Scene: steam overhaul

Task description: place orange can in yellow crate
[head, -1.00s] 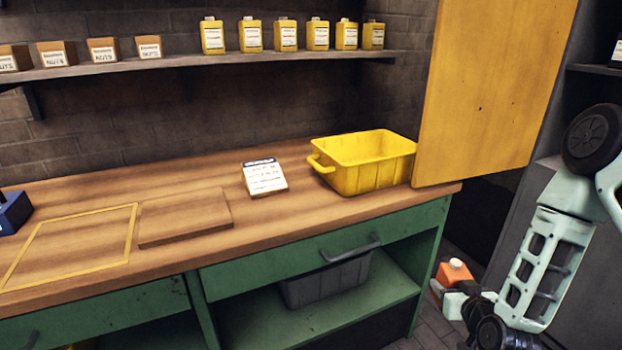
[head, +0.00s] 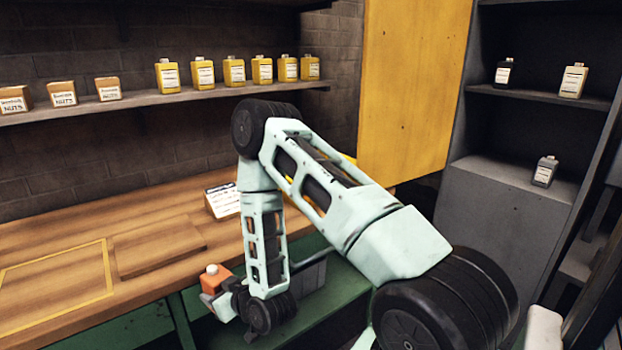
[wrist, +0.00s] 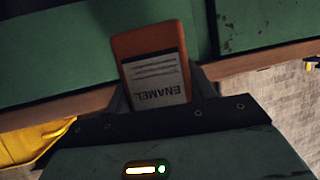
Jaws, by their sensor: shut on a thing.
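The orange can (head: 214,279) has a white cap and is held roughly upright. My gripper (head: 213,298) is shut on it, in front of the green bench front and below the worktop edge. In the wrist view the can (wrist: 152,65) shows a white ENAMEL label, upside down in the picture. The yellow crate is almost wholly hidden behind my arm in the head view, with only slivers of yellow showing. Its yellow wall shows at the lower left of the wrist view (wrist: 35,143). Its inside cannot be seen now.
A shelf above holds yellow bottles (head: 204,74) and boxes of nuts (head: 62,94). A yellow panel (head: 415,85) stands at the worktop's right end. A grey bin lies under the bench.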

